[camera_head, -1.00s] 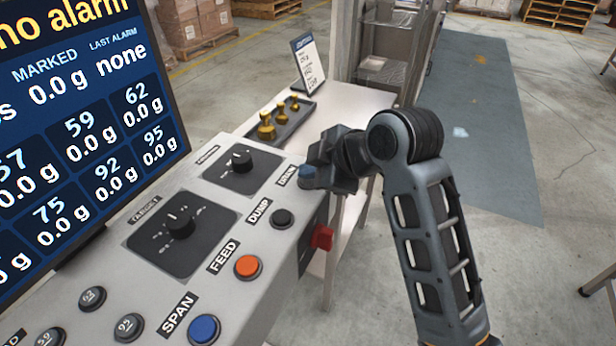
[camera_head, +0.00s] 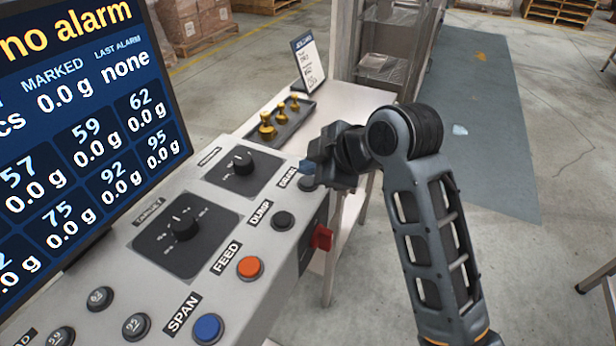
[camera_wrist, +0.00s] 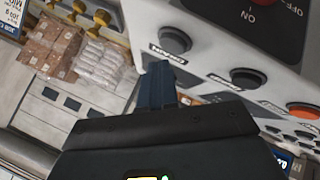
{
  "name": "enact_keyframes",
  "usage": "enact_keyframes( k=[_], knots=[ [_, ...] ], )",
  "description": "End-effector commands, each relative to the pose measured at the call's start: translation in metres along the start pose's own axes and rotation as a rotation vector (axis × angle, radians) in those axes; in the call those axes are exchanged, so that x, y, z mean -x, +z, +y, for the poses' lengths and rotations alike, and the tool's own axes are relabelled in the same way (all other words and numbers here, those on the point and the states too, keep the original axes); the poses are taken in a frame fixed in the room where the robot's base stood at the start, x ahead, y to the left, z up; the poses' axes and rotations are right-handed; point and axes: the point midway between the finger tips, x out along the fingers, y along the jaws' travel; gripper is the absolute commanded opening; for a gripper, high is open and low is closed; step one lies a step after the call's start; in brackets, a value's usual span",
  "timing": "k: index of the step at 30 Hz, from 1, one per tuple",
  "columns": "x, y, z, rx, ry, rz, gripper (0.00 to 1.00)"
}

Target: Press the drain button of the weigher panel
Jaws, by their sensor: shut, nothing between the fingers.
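The weigher panel (camera_head: 222,228) is a light grey sloped console with labelled buttons and two dials. The dark drain button (camera_head: 306,184) is at its far right corner beside the DRAIN label (camera_head: 288,179), partly hidden by my gripper. In the wrist view the drain button (camera_wrist: 175,40) shows whole, dark and round, with its label upside down below it. My gripper (camera_head: 306,167) is shut and empty, its bluish fingertips just above the drain button in the head view. In the wrist view the fingertips (camera_wrist: 158,68) appear just below the label; they seem apart from the button.
The black dump button (camera_head: 283,220), orange feed button (camera_head: 249,267) and blue span button (camera_head: 207,328) line the same edge. A red switch (camera_head: 321,237) is on the panel's side. A tray of brass weights (camera_head: 280,123) and a card (camera_head: 308,62) stand on the table behind.

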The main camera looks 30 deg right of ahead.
Motion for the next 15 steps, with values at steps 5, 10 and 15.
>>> enact_keyframes(
  k=[5, 10, 15],
  knots=[
    [0.004, -0.003, 0.004, 0.0, 0.001, 0.001, 0.0],
    [0.015, -0.012, 0.012, 0.0, 0.002, 0.001, 0.0],
    [0.025, -0.018, 0.019, 0.001, 0.003, 0.002, 0.0]
  ],
)
